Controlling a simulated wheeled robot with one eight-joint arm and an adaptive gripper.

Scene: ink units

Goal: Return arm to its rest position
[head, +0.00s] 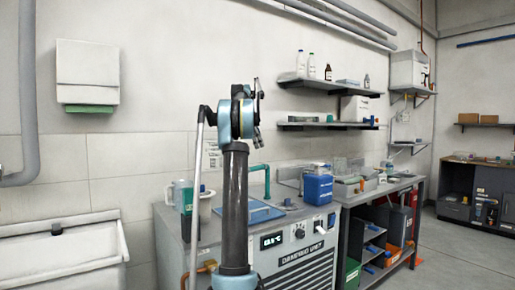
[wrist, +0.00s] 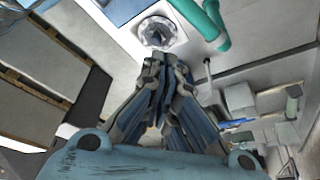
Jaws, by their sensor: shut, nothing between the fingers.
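My gripper (wrist: 167,72) shows in the wrist view with its two jointed fingers drawn together at the tips. Nothing is held between them. In the head view my arm (head: 235,190) stands upright in front of the grey workbench, folded at a blue joint near the top. I cannot clearly make out the fingers in the head view. In the wrist view a teal pipe (wrist: 203,18) and a round clear fitting (wrist: 157,33) lie beyond the fingertips, apart from them.
The grey unit (head: 300,262) with a display stands behind my arm, with a blue container (head: 318,187) on top. Wall shelves (head: 330,88) hold bottles. A white basin (head: 70,255) is at the left. The floor (head: 455,262) at the right is clear.

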